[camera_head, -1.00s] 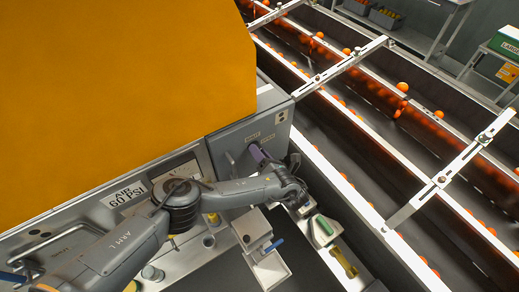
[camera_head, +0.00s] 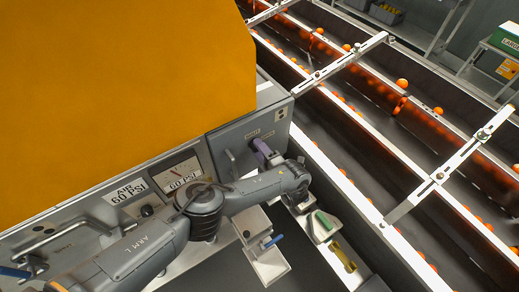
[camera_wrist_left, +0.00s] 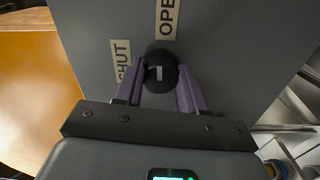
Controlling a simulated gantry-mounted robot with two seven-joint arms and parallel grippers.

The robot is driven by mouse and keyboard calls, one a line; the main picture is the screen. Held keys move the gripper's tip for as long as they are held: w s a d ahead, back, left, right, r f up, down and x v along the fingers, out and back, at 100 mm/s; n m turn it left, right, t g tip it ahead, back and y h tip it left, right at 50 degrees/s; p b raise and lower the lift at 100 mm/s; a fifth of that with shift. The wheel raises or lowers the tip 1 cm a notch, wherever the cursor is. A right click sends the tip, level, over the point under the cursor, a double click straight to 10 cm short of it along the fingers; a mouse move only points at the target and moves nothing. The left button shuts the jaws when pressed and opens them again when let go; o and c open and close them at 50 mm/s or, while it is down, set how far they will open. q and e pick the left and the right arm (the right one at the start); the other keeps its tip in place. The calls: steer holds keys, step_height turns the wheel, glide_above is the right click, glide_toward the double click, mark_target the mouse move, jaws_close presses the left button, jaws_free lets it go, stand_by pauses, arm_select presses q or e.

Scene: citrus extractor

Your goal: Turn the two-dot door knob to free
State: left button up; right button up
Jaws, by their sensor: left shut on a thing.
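The two-dot door (camera_head: 280,115) is a grey panel at the right end of the machine, with two dark dots on a small white plate. Its round black knob (camera_wrist_left: 160,67) shows in the left wrist view, with a short white mark on its face. A SHUT label (camera_wrist_left: 122,60) is left of the knob and a label reading OPE, cut off by the frame, is above it. My left gripper (camera_head: 263,151) has purple fingers, shut on the knob from both sides. In the head view my gripper hides the knob. My right gripper is not in view.
A big orange cover (camera_head: 120,90) rises at the left. A pressure gauge (camera_head: 182,176) and an AIR 60 PSI label are on the machine front. A conveyor (camera_head: 400,150) with oranges runs along the right. A bracket with a blue handle (camera_head: 272,241) stands below my arm.

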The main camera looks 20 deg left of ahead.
arm_select(q)
steer(key=shift+m, duration=0.6)
steer(key=o, duration=1.1)
steer(key=shift+c, duration=0.2)
steer(key=shift+d, duration=0.1)
steer(key=p+v, duration=0.3)
steer(key=v, duration=0.7)
steer(key=shift+s+d, duration=0.25)
